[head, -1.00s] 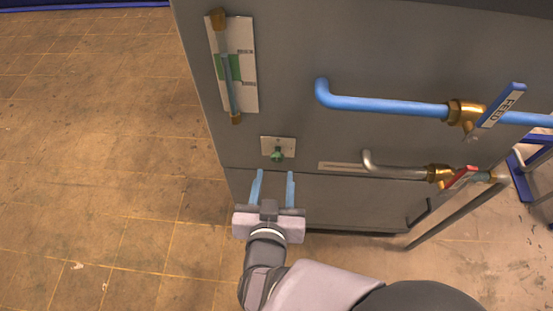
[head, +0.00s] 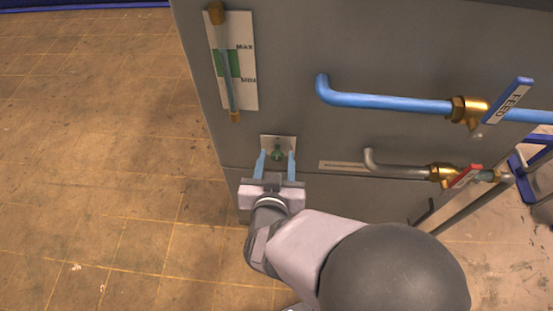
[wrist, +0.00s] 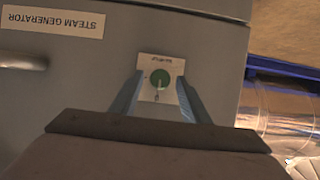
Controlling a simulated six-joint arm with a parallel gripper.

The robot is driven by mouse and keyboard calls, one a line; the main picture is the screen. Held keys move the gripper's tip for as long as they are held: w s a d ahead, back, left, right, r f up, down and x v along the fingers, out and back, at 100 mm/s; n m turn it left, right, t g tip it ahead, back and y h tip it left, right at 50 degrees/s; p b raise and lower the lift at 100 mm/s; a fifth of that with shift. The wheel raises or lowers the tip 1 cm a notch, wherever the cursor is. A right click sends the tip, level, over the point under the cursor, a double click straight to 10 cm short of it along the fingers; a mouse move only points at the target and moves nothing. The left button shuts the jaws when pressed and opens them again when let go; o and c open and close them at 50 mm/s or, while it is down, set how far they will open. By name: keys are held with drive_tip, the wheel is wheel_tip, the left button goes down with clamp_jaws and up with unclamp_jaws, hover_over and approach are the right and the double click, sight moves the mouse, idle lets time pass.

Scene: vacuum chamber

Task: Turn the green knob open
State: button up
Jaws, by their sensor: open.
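The green knob (head: 277,153) sits on a small pale plate (head: 291,140) on the front of the grey cabinet. In the wrist view the round green knob (wrist: 160,79) shows a pale pointer line toward the bottom of the picture. My gripper (head: 277,156) is open, with its two blue fingers on either side of the knob in the head view. In the wrist view the fingers (wrist: 160,88) also flank the plate, with gaps between them and the knob. I cannot tell whether the fingertips reach the knob's depth.
A blue pipe (head: 390,103) with a FEED valve handle (head: 508,100) is at the upper right. Below it is a metal pipe (head: 400,172) with a red handle (head: 466,176). A level gauge (head: 246,75) is at the upper left. The floor (head: 100,150) at left is clear.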

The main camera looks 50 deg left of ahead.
drive_tip(key=c, duration=1)
